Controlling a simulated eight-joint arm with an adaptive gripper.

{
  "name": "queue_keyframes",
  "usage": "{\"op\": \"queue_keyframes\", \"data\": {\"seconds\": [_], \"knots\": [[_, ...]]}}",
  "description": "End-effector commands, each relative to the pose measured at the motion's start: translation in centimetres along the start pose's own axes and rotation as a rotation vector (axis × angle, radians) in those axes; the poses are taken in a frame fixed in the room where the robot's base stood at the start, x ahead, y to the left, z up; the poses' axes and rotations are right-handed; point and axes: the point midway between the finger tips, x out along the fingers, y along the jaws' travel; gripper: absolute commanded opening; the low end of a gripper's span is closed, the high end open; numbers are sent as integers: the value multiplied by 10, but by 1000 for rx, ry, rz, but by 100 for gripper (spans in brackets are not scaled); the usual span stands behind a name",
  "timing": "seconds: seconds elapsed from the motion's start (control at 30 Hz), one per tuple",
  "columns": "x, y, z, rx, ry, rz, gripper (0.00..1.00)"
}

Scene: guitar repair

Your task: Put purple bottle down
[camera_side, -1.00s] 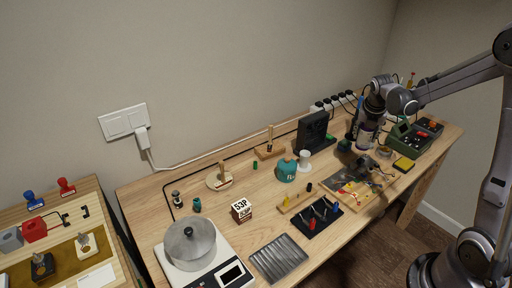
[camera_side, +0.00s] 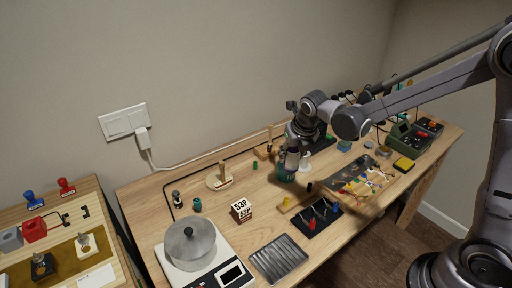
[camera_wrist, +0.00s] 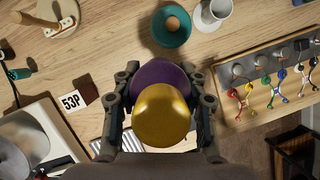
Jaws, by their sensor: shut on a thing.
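The purple bottle (camera_wrist: 160,75) has a wide gold top (camera_wrist: 161,116). In the wrist view it sits between both fingers of my gripper (camera_wrist: 160,84), which is shut on it. In the side view my gripper (camera_side: 298,140) points down over the middle of the wooden workbench (camera_side: 222,247). The bottle (camera_side: 292,163) hangs under it, in front of the teal pot (camera_side: 284,177) and partly covering it. I cannot tell how high the bottle's base is above the bench, as the base is hidden in the wrist view.
The teal pot (camera_wrist: 170,27) and a white cup (camera_wrist: 211,12) stand close beyond the bottle. A 53P box (camera_wrist: 72,103) is left of it. Nearby are a ridged metal tray (camera_side: 278,259), a black tool holder (camera_side: 316,219) and a scale with a pan (camera_side: 190,240).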

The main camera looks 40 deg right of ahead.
Motion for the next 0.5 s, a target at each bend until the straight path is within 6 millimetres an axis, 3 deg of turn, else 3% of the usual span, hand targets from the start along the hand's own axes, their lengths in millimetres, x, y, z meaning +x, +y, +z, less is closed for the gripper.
{"op": "queue_keyframes", "data": {"seconds": [0.3, 0.5], "knots": [[35, 64, -15, -4, 0, 1, 6], [53, 95, -21, -1, -1, 1, 6]]}}
